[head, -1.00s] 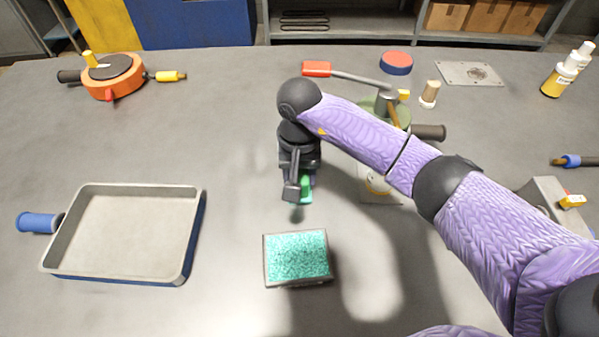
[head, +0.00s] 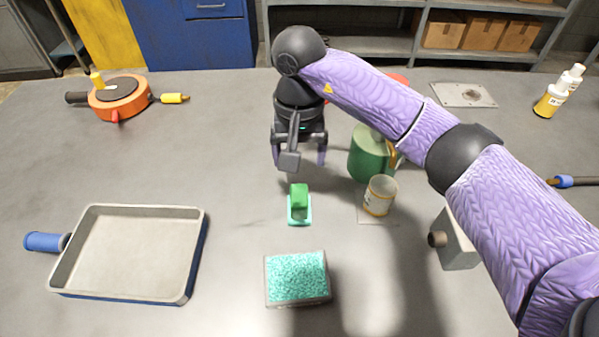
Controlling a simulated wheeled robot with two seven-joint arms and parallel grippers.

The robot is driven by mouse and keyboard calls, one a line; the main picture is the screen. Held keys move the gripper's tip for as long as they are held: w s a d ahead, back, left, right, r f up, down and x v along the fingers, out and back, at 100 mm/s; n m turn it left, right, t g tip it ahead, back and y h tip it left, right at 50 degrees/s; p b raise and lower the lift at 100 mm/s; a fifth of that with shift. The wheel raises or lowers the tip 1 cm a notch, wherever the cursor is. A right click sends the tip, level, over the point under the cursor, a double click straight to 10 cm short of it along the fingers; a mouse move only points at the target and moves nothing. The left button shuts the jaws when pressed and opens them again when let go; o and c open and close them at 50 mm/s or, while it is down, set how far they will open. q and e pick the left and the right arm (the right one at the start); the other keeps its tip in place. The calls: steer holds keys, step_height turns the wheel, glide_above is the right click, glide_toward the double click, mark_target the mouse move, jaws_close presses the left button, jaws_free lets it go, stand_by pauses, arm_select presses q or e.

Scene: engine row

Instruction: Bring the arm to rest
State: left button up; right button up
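My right gripper (head: 300,158) hangs from the purple arm that comes in from the right. Its fingers look spread apart with nothing between them. It is above and behind a small green block on a teal base (head: 299,205), apart from it. The green piece stands on the table (head: 230,130). My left gripper is not in the head view.
A teal speckled sponge-like block (head: 297,278) lies in front. A shallow tray (head: 128,250) with a blue handle is at left. An orange round device (head: 118,97) stands back left. A green container (head: 366,152) and small can (head: 380,195) stand right of the gripper.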

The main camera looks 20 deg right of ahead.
steer(key=shift+r, duration=0.4)
